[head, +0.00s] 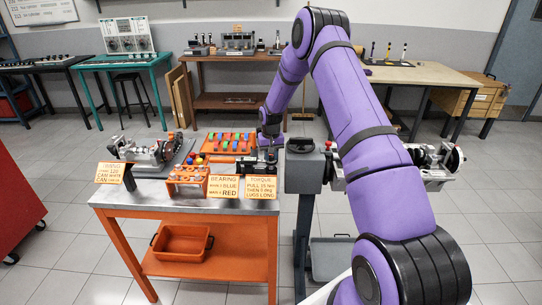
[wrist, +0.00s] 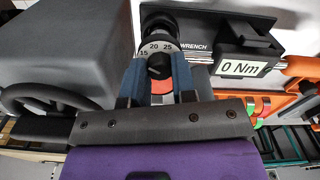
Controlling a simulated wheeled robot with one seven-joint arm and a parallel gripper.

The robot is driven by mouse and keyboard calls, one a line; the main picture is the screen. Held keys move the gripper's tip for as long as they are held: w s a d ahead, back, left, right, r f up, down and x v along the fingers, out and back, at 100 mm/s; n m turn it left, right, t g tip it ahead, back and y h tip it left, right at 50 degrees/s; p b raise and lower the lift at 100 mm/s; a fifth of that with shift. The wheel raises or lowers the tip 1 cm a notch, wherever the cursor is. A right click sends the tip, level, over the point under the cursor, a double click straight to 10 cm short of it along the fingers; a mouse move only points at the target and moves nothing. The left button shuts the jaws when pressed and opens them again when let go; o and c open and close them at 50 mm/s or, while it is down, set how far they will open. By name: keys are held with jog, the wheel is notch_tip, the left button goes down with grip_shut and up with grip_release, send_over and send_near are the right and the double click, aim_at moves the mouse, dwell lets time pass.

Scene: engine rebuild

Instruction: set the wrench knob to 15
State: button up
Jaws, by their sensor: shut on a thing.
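The wrench knob (wrist: 159,68) is a small dark knob on a pale dial (wrist: 160,47) reading 15, 20 and 25. In the wrist view, 20 is near the top of the dial and 15 is to its left. I cannot tell which number the knob is set to. My gripper (wrist: 158,79) is shut on the knob, with one blue-grey finger on each side. In the head view my gripper (head: 268,143) is over the right part of the orange bench, and the knob is too small to make out.
A display box (wrist: 242,68) reads "0 Nm", with an orange handle (wrist: 302,67) to its right. A large grey block (wrist: 65,60) stands close on the left. The orange bench (head: 130,201) also holds signs, a tray of coloured pieces (head: 229,142) and an engine part (head: 145,153).

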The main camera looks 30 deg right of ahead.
aim_at(271, 156)
jog(key=o, duration=0.9)
jog(key=shift+o, duration=0.2)
jog(key=shift+r, duration=0.1)
notch_tip(271, 156, up, 11)
jog(key=shift+f, duration=0.2)
